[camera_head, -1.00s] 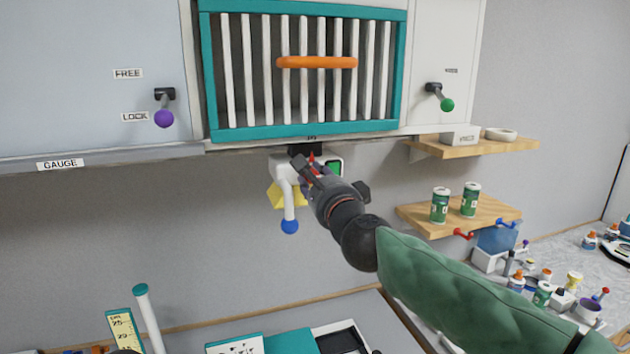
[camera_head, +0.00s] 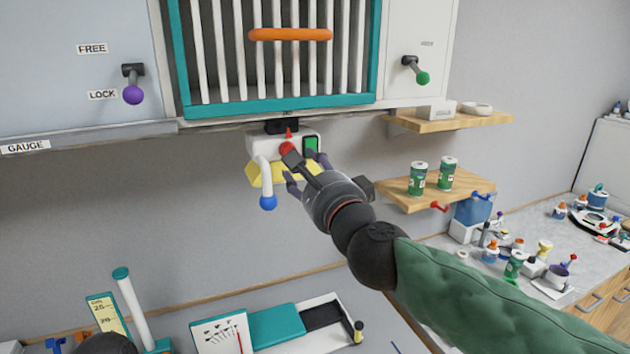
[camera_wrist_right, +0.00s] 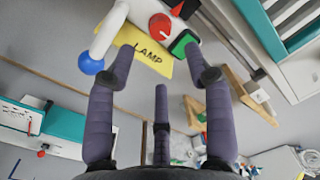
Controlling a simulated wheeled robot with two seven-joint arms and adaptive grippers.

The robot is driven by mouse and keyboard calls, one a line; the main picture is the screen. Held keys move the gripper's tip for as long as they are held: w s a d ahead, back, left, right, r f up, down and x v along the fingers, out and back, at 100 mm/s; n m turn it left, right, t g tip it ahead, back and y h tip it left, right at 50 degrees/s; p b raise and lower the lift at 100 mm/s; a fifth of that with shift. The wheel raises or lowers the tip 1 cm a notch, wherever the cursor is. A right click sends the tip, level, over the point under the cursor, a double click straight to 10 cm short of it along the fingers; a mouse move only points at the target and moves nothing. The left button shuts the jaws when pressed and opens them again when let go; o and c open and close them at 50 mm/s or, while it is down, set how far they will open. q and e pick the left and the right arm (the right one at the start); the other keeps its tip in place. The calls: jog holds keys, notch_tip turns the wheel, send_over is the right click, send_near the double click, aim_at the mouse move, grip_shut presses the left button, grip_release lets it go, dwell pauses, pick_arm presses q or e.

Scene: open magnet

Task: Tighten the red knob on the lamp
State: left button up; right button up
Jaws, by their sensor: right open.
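The lamp (camera_head: 259,147) is a white box mounted under the wall cabinet, with a yellow plate below it that reads LAMP in the right wrist view (camera_wrist_right: 150,58). Its round red knob (camera_head: 287,148) is on the front, partly behind my gripper in the head view; it shows clearly in the wrist view (camera_wrist_right: 160,27). A green rectangle (camera_head: 311,145) is right of the knob, and a white arm with a blue ball (camera_head: 268,202) hangs at the left. My right gripper (camera_head: 304,168) is open and empty just in front of and below the lamp, fingers pointing toward it. My left gripper is not visible.
The cabinet with a teal-framed grille (camera_head: 280,108) is directly above. A counter with small items is at lower right. A teal and white case (camera_head: 277,327) lies below. The wall around the lamp's left is clear.

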jog(key=v, duration=0.3)
jog(key=shift+s, duration=0.15)
